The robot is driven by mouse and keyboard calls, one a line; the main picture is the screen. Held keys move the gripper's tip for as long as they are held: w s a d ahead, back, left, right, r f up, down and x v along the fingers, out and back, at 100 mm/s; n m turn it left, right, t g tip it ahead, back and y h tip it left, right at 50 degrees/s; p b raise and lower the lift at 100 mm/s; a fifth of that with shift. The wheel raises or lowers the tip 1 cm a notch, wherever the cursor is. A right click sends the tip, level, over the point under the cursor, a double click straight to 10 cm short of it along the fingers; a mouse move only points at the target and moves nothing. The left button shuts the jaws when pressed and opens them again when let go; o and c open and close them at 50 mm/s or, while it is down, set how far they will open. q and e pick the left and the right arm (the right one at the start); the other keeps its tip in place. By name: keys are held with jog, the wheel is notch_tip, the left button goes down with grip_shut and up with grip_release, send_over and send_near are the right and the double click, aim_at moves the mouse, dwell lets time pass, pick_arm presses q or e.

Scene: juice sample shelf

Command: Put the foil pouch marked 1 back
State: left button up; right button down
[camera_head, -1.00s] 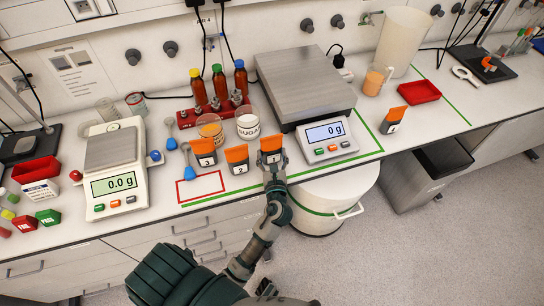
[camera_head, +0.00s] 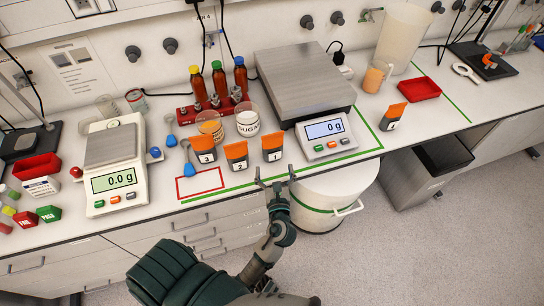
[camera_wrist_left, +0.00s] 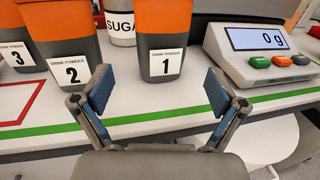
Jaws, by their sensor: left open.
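The foil pouch marked 1 (camera_head: 272,148), grey with an orange top, stands upright on the bench behind the green line, to the right of pouch 2 (camera_head: 237,156). It also shows in the left wrist view (camera_wrist_left: 161,38), straight ahead between the fingers. My left gripper (camera_head: 274,180) is open and empty, just in front of pouch 1 and apart from it. Its two blue-padded fingers are spread wide in the wrist view (camera_wrist_left: 160,95). Pouch 3 (camera_head: 203,150) stands left of pouch 2. My right gripper is not in view.
A large scale (camera_head: 326,130) reading 0 g stands right of pouch 1. The sugar jar (camera_head: 248,122) is behind the pouches. Another orange-topped pouch (camera_head: 392,117) stands farther right. A red outlined rectangle (camera_head: 200,184) and the bench's front edge lie near the pouches.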

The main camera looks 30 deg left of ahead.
pick_arm(q)
jog(key=d+v, duration=0.1)
jog(key=v, duration=0.4)
jog(key=s+d+f+n+g+h, duration=0.1)
jog(key=s+f+n+g+h, duration=0.15)
jog(key=f, duration=0.85)
jog(key=s+d+f+n+g+h, duration=0.15)
jog(key=f+n, duration=0.25)
jog(key=f, duration=0.7)
jog(key=s+d+f+n+g+h, duration=0.1)
jog(key=f+n+g+h, duration=0.15)
jog(key=f, duration=0.85)
jog(key=s+a+f+n+g+h, duration=0.2)
jog(key=s+f+n+g+h, duration=0.2)
jog(key=s+f+n, duration=1.3)
jog(key=s+f+g, duration=0.2)
jog(key=s+f, duration=0.1)
jog(key=shift+s+a, duration=0.2)
jog(key=shift+a, duration=0.2)
jog(key=shift+d+h, duration=0.1)
jog(key=shift+h, duration=0.15)
